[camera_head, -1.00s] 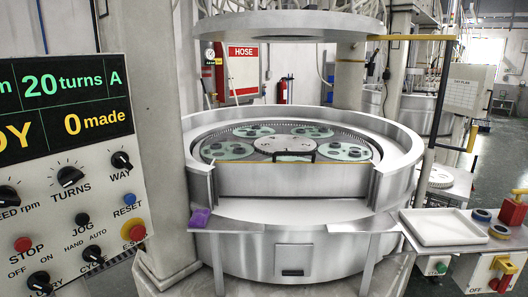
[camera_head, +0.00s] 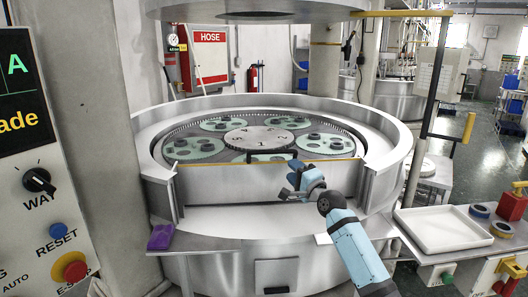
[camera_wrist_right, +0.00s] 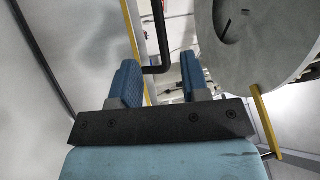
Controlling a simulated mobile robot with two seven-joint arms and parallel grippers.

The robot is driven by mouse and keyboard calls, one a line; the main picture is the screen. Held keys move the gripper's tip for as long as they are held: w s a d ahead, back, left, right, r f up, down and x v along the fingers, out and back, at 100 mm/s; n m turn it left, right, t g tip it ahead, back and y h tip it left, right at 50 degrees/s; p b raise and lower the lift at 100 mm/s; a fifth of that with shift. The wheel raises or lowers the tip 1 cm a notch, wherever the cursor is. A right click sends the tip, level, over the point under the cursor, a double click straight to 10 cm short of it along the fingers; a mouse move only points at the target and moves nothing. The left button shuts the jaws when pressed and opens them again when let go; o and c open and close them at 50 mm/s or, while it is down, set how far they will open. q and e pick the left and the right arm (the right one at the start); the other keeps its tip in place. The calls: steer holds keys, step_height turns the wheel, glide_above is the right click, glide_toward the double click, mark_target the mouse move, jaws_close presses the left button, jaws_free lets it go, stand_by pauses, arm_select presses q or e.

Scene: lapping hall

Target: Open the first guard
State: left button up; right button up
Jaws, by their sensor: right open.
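The first guard (camera_head: 235,184) is the metal front panel of the round lapping machine, with a yellow strip along its top edge. It stands upright and closes the front gap in the rim. Its black bar handle (camera_head: 271,154) is at the top middle. My right gripper (camera_head: 288,180) is open, in front of the guard, just below and right of the handle. In the right wrist view the black handle (camera_wrist_right: 163,45) shows between the open fingers (camera_wrist_right: 160,66), apparently not gripped; the depth gap is hard to tell. My left gripper is not in view.
A control panel (camera_head: 40,200) stands at the left. A purple cloth (camera_head: 160,237) lies on the left ledge. A white tray (camera_head: 440,232) and tape rolls (camera_head: 503,229) are on the right shelf. A round upper plate (camera_head: 255,12) hangs above. A yellow-tipped post (camera_head: 430,95) stands right.

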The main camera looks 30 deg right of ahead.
mark_target(274, 153)
steer(key=w, duration=0.4)
steer(key=w+r+p, duration=0.1)
steer(key=w, duration=0.3)
steer(key=w+r, duration=0.1)
steer(key=w, duration=0.3)
steer(key=shift+w+p, duration=0.15)
steer(key=shift+p, duration=0.15)
jaws_close()
